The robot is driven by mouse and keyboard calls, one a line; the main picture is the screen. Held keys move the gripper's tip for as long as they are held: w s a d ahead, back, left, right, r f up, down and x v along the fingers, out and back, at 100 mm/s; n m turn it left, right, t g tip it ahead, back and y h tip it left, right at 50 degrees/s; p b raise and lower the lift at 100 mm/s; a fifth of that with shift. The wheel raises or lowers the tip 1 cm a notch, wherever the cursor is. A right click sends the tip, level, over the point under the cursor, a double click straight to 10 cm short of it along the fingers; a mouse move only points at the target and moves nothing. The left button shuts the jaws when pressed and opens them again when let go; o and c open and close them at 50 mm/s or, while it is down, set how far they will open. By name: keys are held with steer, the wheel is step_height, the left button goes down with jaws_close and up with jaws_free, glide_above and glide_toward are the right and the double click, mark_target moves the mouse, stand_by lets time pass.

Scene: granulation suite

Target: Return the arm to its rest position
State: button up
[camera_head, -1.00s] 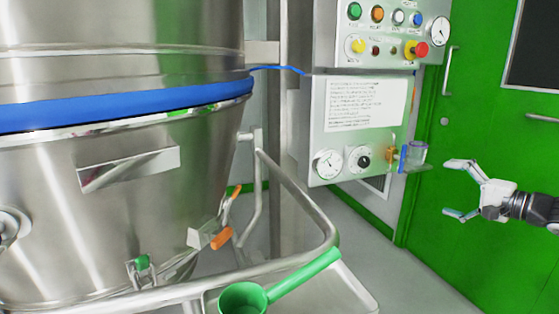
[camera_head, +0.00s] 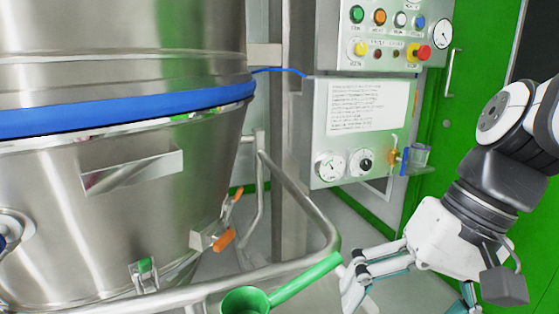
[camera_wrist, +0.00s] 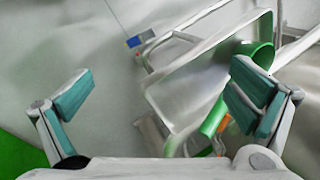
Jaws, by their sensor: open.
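My gripper (camera_head: 408,288) is at the lower right of the head view, pointing downward, with the wrist above it. Its two fingers with teal pads are spread apart, and the wrist view shows nothing between them (camera_wrist: 160,92). A green scoop (camera_head: 304,278) lies at the bottom centre of the head view, its handle end beside my left finger in the picture. The wrist view shows the scoop (camera_wrist: 214,116) behind the right finger, on a metal tray (camera_wrist: 180,92). I cannot tell how far the fingers are from it.
A large steel vessel (camera_head: 110,190) with a blue band fills the left. A tubular rail (camera_head: 300,205) runs in front of it. A green door (camera_head: 445,130) is at the right.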

steer(key=s+d+f+n+h, duration=0.1)
steer(key=s+d+h, duration=0.15)
steer(key=s, duration=0.35)
steer(key=s+d+f+h, duration=0.2)
steer(key=s+d, duration=0.1)
steer(key=s, duration=0.3)
step_height(320, 180, up, 40)
steer(key=t+p, duration=0.4)
steer(key=p, duration=3.4)
steer(key=shift+s, duration=0.15)
steer(key=shift+a, duration=0.1)
